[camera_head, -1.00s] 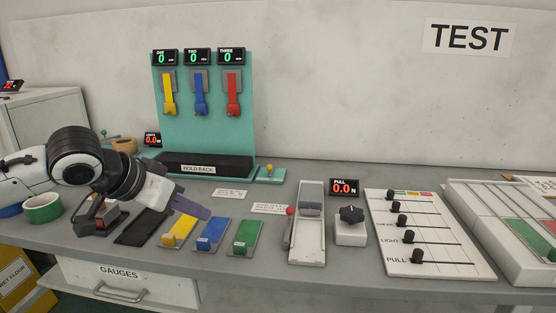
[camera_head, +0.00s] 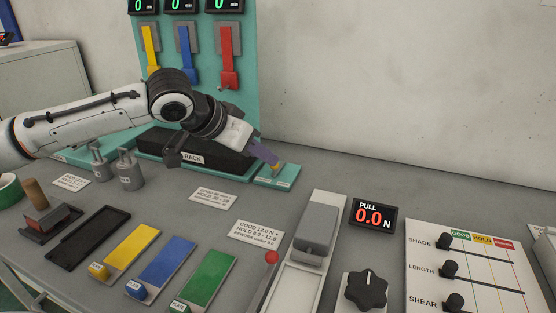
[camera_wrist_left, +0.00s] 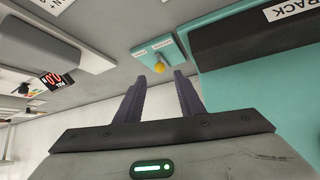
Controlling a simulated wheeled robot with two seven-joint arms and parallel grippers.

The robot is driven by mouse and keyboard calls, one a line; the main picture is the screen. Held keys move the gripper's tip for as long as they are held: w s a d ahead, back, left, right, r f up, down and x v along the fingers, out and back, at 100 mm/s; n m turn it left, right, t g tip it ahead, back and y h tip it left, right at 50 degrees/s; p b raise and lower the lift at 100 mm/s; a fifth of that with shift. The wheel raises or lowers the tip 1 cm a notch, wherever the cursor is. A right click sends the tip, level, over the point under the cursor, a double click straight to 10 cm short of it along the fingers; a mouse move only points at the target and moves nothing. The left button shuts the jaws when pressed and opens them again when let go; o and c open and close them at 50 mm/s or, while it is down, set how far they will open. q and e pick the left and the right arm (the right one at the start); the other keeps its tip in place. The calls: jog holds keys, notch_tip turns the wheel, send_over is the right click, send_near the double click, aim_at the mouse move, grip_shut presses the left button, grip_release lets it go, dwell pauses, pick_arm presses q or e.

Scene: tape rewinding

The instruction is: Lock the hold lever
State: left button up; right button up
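The hold lever is a small lever with a yellow knob (camera_head: 276,168) on a teal base (camera_head: 291,173), at the right end of the rack. In the left wrist view the yellow knob (camera_wrist_left: 159,67) shows just beyond the fingertips, on the labelled teal base (camera_wrist_left: 150,49). My right gripper is not in view.
The black rack tray (camera_head: 225,160) lies left of the lever, below the teal board (camera_head: 247,60) with hanging coloured pieces. A grey clamp (camera_head: 315,233) with a red-knobbed handle (camera_head: 271,257) and the pull display (camera_head: 372,215) stand in front.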

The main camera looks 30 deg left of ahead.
pick_arm(q)
jog(key=x, duration=0.6)
jog(key=shift+b, duration=0.35)
jog(key=shift+w+f, duration=0.35)
jog(key=shift+f, duration=0.05)
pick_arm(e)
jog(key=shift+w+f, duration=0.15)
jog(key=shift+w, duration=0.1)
